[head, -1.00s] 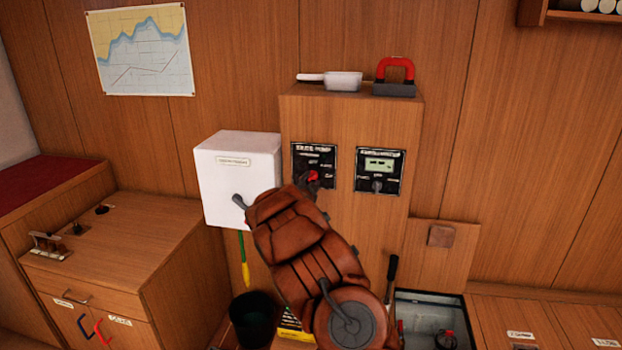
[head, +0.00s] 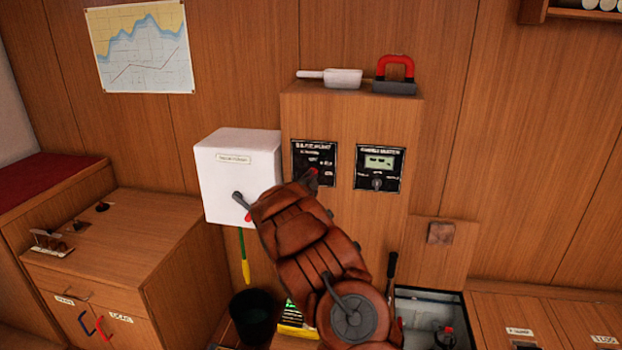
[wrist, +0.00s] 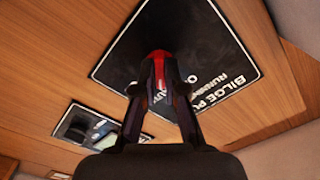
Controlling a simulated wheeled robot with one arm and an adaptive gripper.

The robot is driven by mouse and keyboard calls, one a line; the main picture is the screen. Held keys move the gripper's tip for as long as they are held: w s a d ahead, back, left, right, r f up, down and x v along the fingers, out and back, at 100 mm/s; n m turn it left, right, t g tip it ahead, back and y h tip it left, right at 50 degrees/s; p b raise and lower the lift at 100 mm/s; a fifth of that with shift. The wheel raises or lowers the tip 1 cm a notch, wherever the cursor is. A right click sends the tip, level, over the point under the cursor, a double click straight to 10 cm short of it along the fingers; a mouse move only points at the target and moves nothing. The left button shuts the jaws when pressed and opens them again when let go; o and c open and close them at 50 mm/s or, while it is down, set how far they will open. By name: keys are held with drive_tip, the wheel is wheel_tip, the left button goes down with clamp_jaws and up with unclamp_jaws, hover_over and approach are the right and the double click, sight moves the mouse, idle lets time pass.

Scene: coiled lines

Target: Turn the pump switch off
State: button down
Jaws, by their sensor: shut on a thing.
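The bilge pump panel (head: 313,159) is a black plate with white lettering on the front of the wooden cabinet. It also fills the upper middle of the wrist view (wrist: 190,28), tilted. The red pump switch (wrist: 158,55) sits between the fingertips of my gripper (wrist: 159,72), which is shut on it. In the head view my gripper (head: 306,179) is at the lower part of the panel, and my orange arm hides most of the switch. The switch's exact setting cannot be read, as the fingers cover part of the lettering.
A second panel with a small display and knob (head: 380,169) is just right of the pump panel. A white box with a lever (head: 238,180) is close on the left. A white scoop (head: 335,78) and a red-handled block (head: 394,78) stand on the cabinet top.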

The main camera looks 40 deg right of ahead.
drive_tip(key=shift+f+n+b, duration=0.2)
drive_tip(key=shift+n+b, duration=0.3)
drive_tip(key=shift+b, duration=0.3)
drive_tip(key=shift+r+n+p, duration=0.1)
drive_tip(key=shift+n+p, duration=0.55)
drive_tip(key=shift+n, duration=3.25)
drive_tip(key=shift+s, duration=0.1)
drive_tip(key=c, duration=1.2)
unclamp_jaws()
drive_tip(key=shift+c, duration=0.2)
